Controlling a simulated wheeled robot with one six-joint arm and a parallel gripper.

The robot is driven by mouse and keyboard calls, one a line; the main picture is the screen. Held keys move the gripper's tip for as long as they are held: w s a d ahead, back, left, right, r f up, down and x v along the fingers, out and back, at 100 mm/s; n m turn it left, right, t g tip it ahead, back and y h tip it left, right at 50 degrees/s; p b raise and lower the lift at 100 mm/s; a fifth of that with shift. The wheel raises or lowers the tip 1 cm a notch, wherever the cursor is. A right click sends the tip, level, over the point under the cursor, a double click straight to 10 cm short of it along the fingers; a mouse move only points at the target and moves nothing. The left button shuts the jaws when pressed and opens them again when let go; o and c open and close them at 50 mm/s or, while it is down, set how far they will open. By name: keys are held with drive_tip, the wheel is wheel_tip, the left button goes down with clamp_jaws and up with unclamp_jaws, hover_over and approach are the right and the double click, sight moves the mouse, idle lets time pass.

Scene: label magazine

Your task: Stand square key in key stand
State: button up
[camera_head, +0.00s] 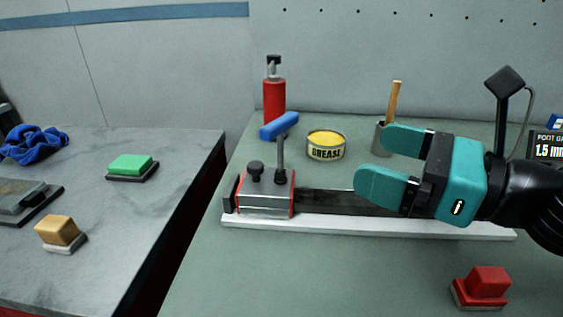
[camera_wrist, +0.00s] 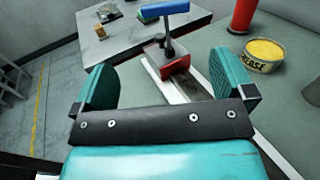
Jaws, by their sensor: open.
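A T-shaped key with a blue handle (camera_head: 279,125) and dark stem stands upright on the metal clamp block (camera_head: 265,196) of the rail. Its handle also shows in the wrist view (camera_wrist: 164,10), ahead of my fingers. The stem's lower end is hidden, so its square tip does not show. My gripper (camera_head: 378,160) is open and empty, above the rail and to the right of the key, its teal fingers pointing left. Both fingers show apart in the wrist view (camera_wrist: 163,85). I cannot tell which thing is the key stand.
The rail's pale base (camera_head: 370,226) runs along the green-grey table. Behind it stand a red bottle (camera_head: 274,100), a grease tin (camera_head: 326,147) and a grey cup (camera_head: 381,140) with a wooden-handled tool. A red stamp (camera_head: 485,284) lies front right. The front middle is clear.

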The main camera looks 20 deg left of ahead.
sight(286, 125)
drive_tip(key=shift+m, duration=0.3)
drive_tip(key=p+x, duration=0.1)
drive_tip(key=x, duration=0.2)
drive_tip(key=p+x, duration=0.1)
drive_tip(key=x, duration=0.3)
drive_tip(key=p+x, duration=0.1)
drive_tip(key=x, duration=0.3)
drive_tip(key=shift+w+r, duration=0.2)
drive_tip(key=shift+r, duration=0.05)
drive_tip(key=shift+w+p+x, duration=0.2)
drive_tip(key=shift+p+x, duration=0.85)
drive_tip(key=shift+x, duration=2.05)
drive_tip(key=shift+c, duration=0.5)
drive_tip(key=shift+d, duration=0.1)
drive_tip(key=c, duration=0.7)
wheel_tip(286, 125, up, 20)
drive_tip(key=p, duration=0.4)
